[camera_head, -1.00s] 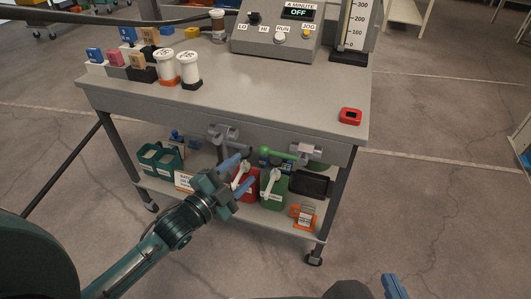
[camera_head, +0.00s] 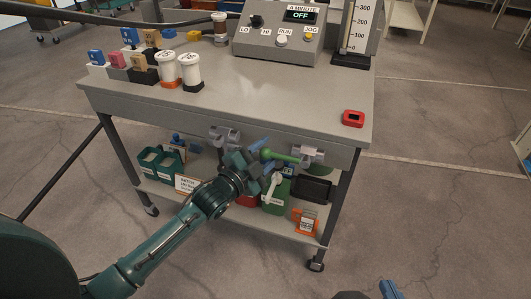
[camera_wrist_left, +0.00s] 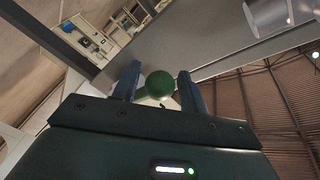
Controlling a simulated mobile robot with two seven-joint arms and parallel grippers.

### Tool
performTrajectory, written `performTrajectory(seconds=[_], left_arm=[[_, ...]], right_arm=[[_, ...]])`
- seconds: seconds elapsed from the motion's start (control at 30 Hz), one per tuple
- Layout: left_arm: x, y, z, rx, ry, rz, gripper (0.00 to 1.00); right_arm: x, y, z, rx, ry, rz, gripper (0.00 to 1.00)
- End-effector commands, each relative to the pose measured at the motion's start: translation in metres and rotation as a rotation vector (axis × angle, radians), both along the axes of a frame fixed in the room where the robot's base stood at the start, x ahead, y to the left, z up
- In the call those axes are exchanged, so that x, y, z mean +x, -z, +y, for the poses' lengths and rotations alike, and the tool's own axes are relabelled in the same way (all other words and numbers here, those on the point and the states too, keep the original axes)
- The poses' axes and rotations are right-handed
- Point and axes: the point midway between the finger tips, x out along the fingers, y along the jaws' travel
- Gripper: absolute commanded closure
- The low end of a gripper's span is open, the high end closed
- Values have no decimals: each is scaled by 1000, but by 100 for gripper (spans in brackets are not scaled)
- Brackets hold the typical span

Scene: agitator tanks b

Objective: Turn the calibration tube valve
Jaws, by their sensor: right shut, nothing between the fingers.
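A valve with a green lever (camera_head: 284,158) ending in a round knob sits on a grey body (camera_head: 310,156) under the table's front edge. The lever points left, about level. My left gripper (camera_head: 261,155) is at the knob end, open. In the left wrist view the green knob (camera_wrist_left: 161,84) shows between its two blue fingers, with small gaps; I cannot tell whether either touches. A second, grey valve (camera_head: 222,136) is further left. The graduated tube (camera_head: 355,30) stands on the table. My right gripper (camera_head: 393,289) is only partly in view at the bottom right, shut and empty.
The control box (camera_head: 278,43) reads OFF. White jars (camera_head: 190,72), coloured blocks (camera_head: 118,61) and a red item (camera_head: 353,118) are on the tabletop (camera_head: 255,105). The lower shelf holds a green jug (camera_head: 275,200), green bins (camera_head: 160,162) and an orange holder (camera_head: 306,220).

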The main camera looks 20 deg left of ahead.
Motion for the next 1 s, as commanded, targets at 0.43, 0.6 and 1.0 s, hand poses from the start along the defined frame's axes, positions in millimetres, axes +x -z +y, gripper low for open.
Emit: performTrajectory(seconds=[0.43,0.6,1.0], left_arm=[[0,0,0,0,0,0,94],[0,0,0,0,0,0,100],[0,4,10,-25,-1,2,100]], right_arm=[[0,0,0,0,-1,0,100],[0,0,0,0,-1,0,100],[0,4,1,-5,-3,0,100]])
